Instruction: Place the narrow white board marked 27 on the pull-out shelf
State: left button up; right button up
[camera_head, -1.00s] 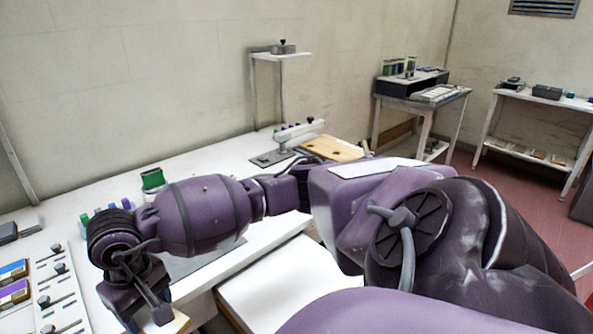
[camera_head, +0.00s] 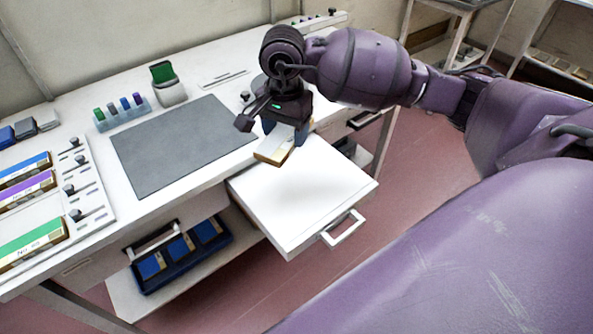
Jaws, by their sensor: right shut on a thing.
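My right gripper (camera_head: 284,126) comes in from the right and points down. It is shut on a narrow white board (camera_head: 279,143) with a wood-coloured end, and the jaws hide part of the board. No number can be read on it. The board is over the back left part of the pull-out shelf (camera_head: 305,205), a white panel with a handle at its front. The shelf is pulled out and looks empty. A soft shadow lies on it, and the board appears held above it. My left gripper is not in view.
A grey mat (camera_head: 180,145) lies on the white bench left of the shelf. Blue, purple and green boards (camera_head: 32,243) sit in a rack at far left. A peg holder (camera_head: 122,116) and a green-topped holder (camera_head: 168,84) stand behind the mat. A blue tray (camera_head: 183,261) is below.

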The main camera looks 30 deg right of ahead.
jog(key=d+m, duration=0.1)
jog(key=m, duration=0.1)
jog(key=d+r+m, duration=0.1)
jog(key=m, duration=0.1)
jog(key=shift+w+r, duration=0.15)
jog(key=shift+r, duration=0.05)
jog(key=shift+d, duration=0.2)
jog(key=shift+f+m, duration=0.2)
jog(key=shift+m, duration=0.1)
jog(key=b, duration=0.1)
send_over(295, 188)
notch_tip(295, 188, down, 14)
jog(key=shift+f, duration=2.75)
